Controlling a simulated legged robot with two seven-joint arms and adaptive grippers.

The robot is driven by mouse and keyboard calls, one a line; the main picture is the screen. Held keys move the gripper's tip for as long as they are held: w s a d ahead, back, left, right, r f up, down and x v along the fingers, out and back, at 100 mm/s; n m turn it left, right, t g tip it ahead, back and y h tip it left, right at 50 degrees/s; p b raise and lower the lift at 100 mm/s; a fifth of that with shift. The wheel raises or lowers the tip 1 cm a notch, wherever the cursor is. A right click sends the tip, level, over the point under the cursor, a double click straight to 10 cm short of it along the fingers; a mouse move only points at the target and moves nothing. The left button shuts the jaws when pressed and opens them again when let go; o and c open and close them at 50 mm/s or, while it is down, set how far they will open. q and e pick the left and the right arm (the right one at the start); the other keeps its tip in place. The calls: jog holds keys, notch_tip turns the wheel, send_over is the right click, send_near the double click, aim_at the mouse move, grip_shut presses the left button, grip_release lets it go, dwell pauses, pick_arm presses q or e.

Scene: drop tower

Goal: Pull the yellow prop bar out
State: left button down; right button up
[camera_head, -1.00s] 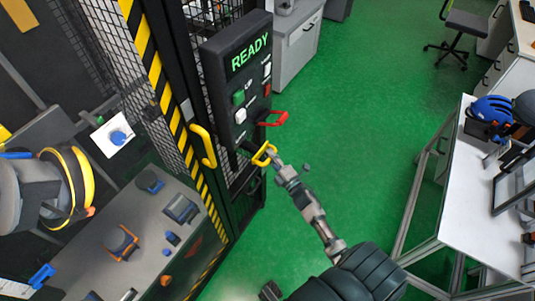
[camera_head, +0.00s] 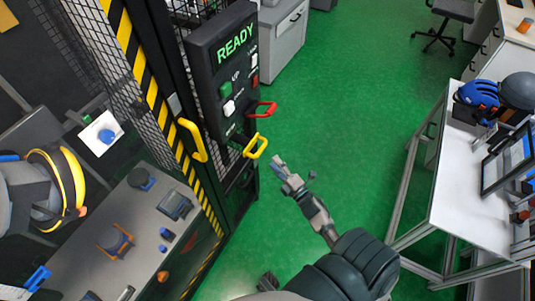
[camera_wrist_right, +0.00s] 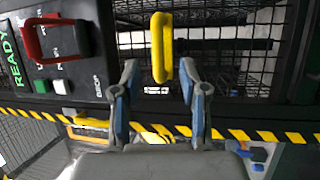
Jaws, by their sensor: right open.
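A yellow loop handle, the prop bar's visible end (camera_head: 256,146), sticks out from the dark cage post below the control box. My right gripper (camera_head: 278,166) is open and empty, lower right of the handle with a small gap between them. In the right wrist view the yellow handle (camera_wrist_right: 162,45) stands upright just ahead of the right gripper (camera_wrist_right: 160,80), roughly in line with the space between its spread fingers. The bar behind the handle is mostly hidden. My left gripper is not in view.
A red handle (camera_head: 263,108) sits just above the yellow one. The control box (camera_head: 222,65) reads READY. Another yellow handle (camera_head: 193,140) is on the striped cage door. A white table (camera_head: 465,205) with helmets stands right; green floor (camera_head: 345,100) between is clear.

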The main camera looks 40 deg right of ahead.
jog(key=s, duration=0.3)
jog(key=shift+s+f, duration=0.4)
